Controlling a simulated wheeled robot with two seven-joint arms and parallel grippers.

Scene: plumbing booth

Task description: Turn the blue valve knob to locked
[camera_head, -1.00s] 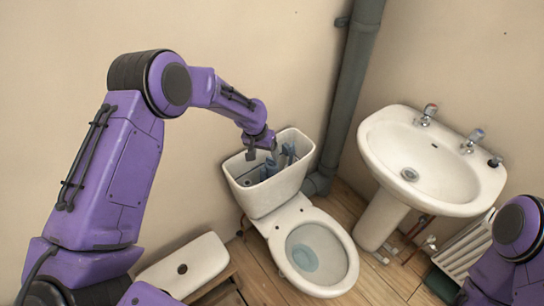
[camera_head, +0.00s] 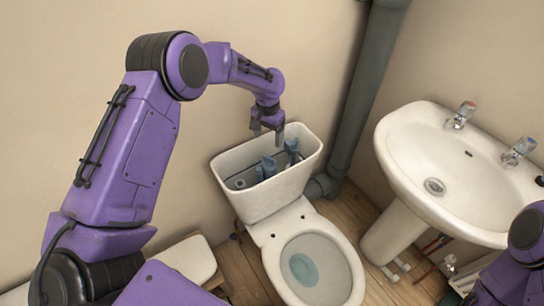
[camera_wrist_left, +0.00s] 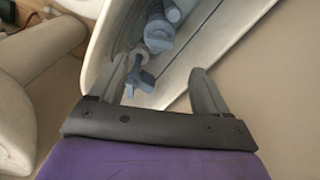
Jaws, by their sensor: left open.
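The open toilet cistern (camera_head: 228,203) holds several blue-grey fittings. One upright fitting (camera_head: 291,147) stands at its right end, and another (camera_head: 267,166) stands near its middle. I cannot tell which is the valve knob in the head view. In the left wrist view, a blue-grey knob-like piece (camera_wrist_left: 141,80) shows by the left finger, below a larger round blue-grey fitting (camera_wrist_left: 159,38). My left gripper (camera_head: 268,131) is open and empty, pointing down above the cistern's back edge; its spread fingers also show in the left wrist view (camera_wrist_left: 160,78). My right gripper is out of view.
The toilet bowl (camera_head: 345,272) stands in front of the cistern. A grey pipe (camera_head: 368,85) runs up the wall to its right. A white sink (camera_head: 400,150) with two taps is at the right. The cistern lid (camera_head: 192,258) lies at the lower left.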

